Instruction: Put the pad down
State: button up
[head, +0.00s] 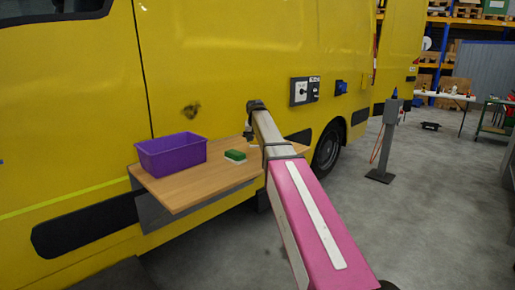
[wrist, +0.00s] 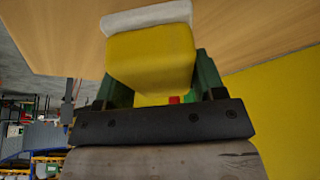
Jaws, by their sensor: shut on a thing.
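In the wrist view my gripper (wrist: 162,88) is shut on a yellow pad (wrist: 150,58) with a white layer on its far face. The green fingers show on both sides of it. The wooden shelf (wrist: 260,28) fills the view behind the white face; I cannot tell whether they touch. In the head view my gripper (head: 248,132) is above the back of the wooden shelf (head: 185,187), close to the yellow van. The held pad cannot be made out there.
A purple open bin (head: 172,154) stands at the left of the shelf. The yellow van side (head: 215,60) rises behind it, with a switch panel (head: 304,90). Bare wood shows in front of the bin. A grey post (head: 389,135) stands on the floor to the right.

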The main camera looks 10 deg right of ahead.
aim_at(258, 153)
jog(key=shift+w+d+f, duration=0.3)
jog(key=shift+d+f, duration=0.1)
jog(key=shift+d, duration=0.15)
jog(key=shift+f, duration=2)
jog(key=shift+f, duration=0.15)
jog(key=o, duration=0.8)
jog(key=shift+o, duration=0.2)
jog(key=v, duration=1.2)
